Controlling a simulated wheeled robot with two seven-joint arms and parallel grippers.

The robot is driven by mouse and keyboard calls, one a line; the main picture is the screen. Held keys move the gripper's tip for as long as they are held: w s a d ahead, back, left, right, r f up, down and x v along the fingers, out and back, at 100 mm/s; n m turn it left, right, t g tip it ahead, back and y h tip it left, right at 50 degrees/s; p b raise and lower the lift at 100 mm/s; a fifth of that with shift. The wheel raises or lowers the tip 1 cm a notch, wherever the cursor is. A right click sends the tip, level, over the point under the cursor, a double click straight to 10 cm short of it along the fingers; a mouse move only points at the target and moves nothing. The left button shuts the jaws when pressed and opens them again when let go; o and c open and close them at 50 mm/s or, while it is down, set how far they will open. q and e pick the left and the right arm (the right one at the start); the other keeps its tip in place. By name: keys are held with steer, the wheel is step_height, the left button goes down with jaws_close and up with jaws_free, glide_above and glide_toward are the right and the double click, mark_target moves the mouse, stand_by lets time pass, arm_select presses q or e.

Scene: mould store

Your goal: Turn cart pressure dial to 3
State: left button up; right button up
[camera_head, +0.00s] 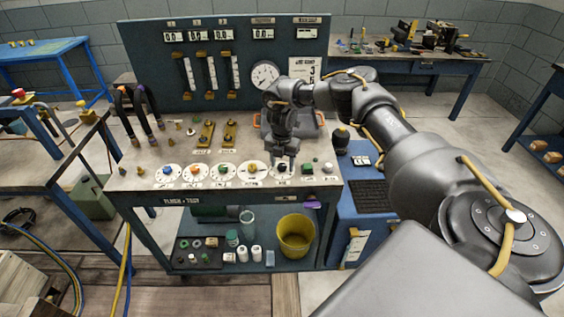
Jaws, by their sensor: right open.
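A row of round white dial plates with coloured knobs runs along the front of the flush-test bench (125,183). They include a blue-knob dial (167,173), an orange-knob dial (195,173), a green-knob dial (223,171), a yellow-knob dial (253,169) and a black-knob dial (282,168). Their labels are too small to read, so I cannot tell which one is the cart pressure dial. My right gripper (283,156) points down, open, just above the black-knob dial and partly covers it; contact cannot be told. My left gripper is out of view.
A teal panel (145,60) with readouts, flow tubes and a gauge (265,75) stands behind the bench. A green button and a white knob (327,168) lie right of the dials. A blue cart (350,210) stands to the right. A yellow bucket (295,236) sits below.

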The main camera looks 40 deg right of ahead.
steer(key=shift+c, duration=0.3)
steer(key=c, duration=0.9)
steer(key=shift+m, duration=0.3)
steer(key=m+p, duration=0.2)
steer(key=shift+r+m, duration=0.15)
steer(key=shift+m, duration=0.25)
steer(key=m+p, duration=0.2)
steer(key=m, duration=0.3)
steer(key=shift+p, duration=0.35)
steer(key=m+p, duration=0.2)
steer(key=m, duration=0.3)
steer(key=shift+m+p, duration=1.15)
steer(key=shift+m, duration=1.15)
